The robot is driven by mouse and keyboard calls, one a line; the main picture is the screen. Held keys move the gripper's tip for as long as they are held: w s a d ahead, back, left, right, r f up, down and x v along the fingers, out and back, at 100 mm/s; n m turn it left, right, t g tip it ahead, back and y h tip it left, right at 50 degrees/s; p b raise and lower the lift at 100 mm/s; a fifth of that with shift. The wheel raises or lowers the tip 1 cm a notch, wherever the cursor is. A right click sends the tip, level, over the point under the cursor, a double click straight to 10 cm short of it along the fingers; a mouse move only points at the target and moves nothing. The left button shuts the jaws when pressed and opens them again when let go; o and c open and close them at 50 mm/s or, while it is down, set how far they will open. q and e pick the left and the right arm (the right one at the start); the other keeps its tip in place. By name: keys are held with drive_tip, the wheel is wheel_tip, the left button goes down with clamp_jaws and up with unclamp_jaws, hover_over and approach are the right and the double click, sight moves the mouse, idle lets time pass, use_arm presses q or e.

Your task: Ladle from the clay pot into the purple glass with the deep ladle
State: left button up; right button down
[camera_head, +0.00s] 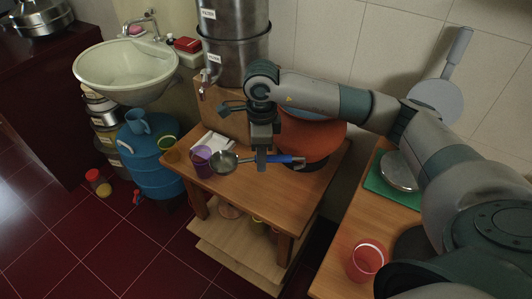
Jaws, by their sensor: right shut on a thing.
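My right gripper (262,160) is shut on the deep ladle, near the middle of the wooden table. The ladle has a blue handle (281,160) pointing right and a round metal bowl (223,162) pointing left. The purple glass (202,168) stands upright on the table's left part, and the ladle bowl is at its right side, overlapping or close to its rim. I cannot tell whether the bowl touches it or what is in either. The orange-red clay pot (318,143) stands behind and right of the gripper, partly hidden by my arm. My left gripper is out of view.
An orange glass (173,155) and a green-yellow cup (167,142) stand left of the purple glass. White cloth or paper (214,142) lies behind it. Steel containers (234,60) stand at the back. A red cup (368,259) is on the right counter. The table's front is clear.

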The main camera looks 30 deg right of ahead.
drive_tip(key=s+a+r+n, duration=0.2)
drive_tip(key=s+n, duration=0.2)
drive_tip(key=n, duration=0.7)
drive_tip(key=s+a+r+n, duration=0.3)
drive_tip(key=s+n, duration=0.1)
drive_tip(key=n, duration=0.8)
drive_tip(key=shift+s, duration=0.4)
